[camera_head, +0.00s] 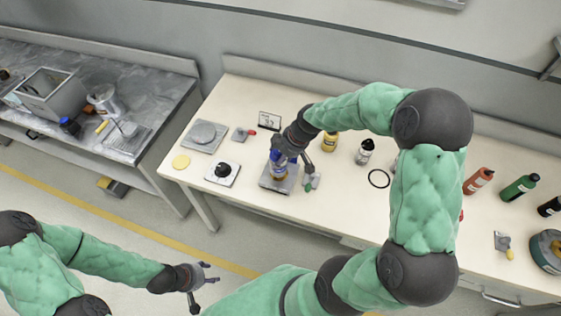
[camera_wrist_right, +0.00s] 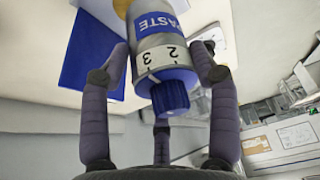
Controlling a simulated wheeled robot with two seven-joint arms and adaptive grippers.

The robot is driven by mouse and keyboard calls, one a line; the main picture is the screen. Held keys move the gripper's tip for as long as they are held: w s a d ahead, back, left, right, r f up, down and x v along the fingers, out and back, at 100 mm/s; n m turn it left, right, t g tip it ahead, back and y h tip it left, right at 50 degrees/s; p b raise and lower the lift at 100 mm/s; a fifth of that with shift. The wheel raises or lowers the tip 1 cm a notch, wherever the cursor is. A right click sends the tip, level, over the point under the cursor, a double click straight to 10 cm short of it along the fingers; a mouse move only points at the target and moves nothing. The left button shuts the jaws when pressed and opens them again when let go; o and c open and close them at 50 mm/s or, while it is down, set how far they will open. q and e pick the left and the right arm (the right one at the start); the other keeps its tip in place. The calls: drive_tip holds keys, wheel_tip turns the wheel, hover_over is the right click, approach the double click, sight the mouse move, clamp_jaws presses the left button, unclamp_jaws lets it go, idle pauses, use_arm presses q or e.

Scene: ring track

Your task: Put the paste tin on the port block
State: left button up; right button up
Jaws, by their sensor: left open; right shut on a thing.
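The paste tin (camera_wrist_right: 161,47) is a grey cylinder with a blue PASTE label, a numbered white band and a ribbed blue cap. My right gripper (camera_head: 285,158) has its fingers around it, as the right wrist view also shows. In the head view the tin is mostly hidden by the gripper, over a grey block (camera_head: 268,184) near the table's front edge. This may be the port block; I cannot tell whether the tin touches it. A blue surface (camera_wrist_right: 94,52) shows behind the tin in the wrist view. My left gripper (camera_head: 204,279) is open and empty, over the floor.
A small sign (camera_head: 269,121) stands behind. A yellow jar (camera_head: 330,141), a dark-capped bottle (camera_head: 365,151) and a black ring (camera_head: 379,178) are right.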

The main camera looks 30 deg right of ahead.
drive_tip(key=shift+w+d+f, duration=0.2)
drive_tip(key=shift+w+f, duration=0.05)
drive_tip(key=shift+f, duration=0.1)
drive_tip(key=shift+w+d+f+b, duration=0.1)
drive_tip(key=shift+f+b, duration=0.4)
drive_tip(key=shift+f, duration=1.2)
drive_tip(key=o, duration=1.3)
drive_tip(key=shift+f, duration=0.1)
drive_tip(key=shift+d+r, duration=0.1)
drive_tip(key=shift+r, duration=0.4)
drive_tip(key=p+v, duration=0.2)
drive_tip(key=v, duration=0.9)
drive_tip(key=shift+s+r, duration=0.1)
drive_tip(key=shift+s, duration=0.1)
